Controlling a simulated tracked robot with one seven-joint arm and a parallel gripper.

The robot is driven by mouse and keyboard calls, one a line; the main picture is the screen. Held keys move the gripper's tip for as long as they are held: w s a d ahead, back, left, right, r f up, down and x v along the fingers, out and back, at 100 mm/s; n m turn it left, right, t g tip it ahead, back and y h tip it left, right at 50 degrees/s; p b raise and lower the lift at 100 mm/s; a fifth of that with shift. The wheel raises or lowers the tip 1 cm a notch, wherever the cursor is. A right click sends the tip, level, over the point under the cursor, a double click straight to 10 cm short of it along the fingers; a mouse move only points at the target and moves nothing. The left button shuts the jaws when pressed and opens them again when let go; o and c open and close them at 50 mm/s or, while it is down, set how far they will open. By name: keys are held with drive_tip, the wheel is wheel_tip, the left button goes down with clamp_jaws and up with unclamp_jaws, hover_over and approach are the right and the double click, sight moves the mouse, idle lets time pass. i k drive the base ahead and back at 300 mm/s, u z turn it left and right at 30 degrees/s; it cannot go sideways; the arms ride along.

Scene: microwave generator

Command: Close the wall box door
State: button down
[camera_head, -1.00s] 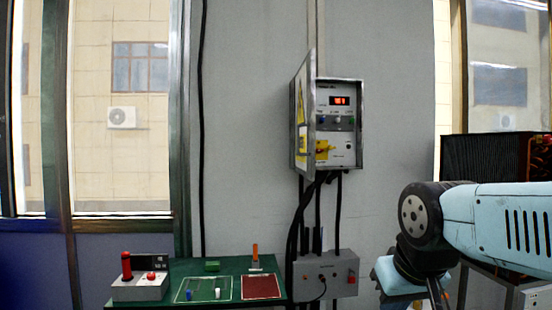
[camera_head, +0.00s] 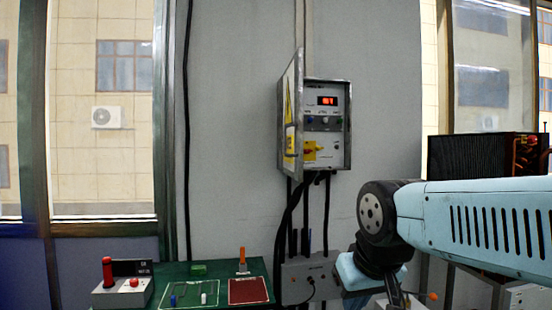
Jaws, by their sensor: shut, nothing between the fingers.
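The wall box (camera_head: 345,128) is a grey metal cabinet on the wall, near the middle of the view. Its door (camera_head: 292,112) stands open, hinged on the left and swung out toward me, so I see it nearly edge-on with yellow labels on it. Inside are a red lit display (camera_head: 327,101), small knobs and a yellow switch plate with a red handle (camera_head: 312,151). My blue arm reaches in from the right, lower than the box and apart from the door. My gripper's fingers are below the picture edge and do not show.
A green table (camera_head: 200,270) at the lower left holds a control box with a red handle (camera_head: 122,290), a red pad (camera_head: 247,291) and small items. A grey lower box (camera_head: 300,285) and black cables hang under the wall box. A dark radiator-like unit (camera_head: 480,157) stands at right.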

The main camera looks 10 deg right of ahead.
sight(292, 77)
drive_tip(key=i, duration=0.85)
drive_tip(key=z, duration=0.05)
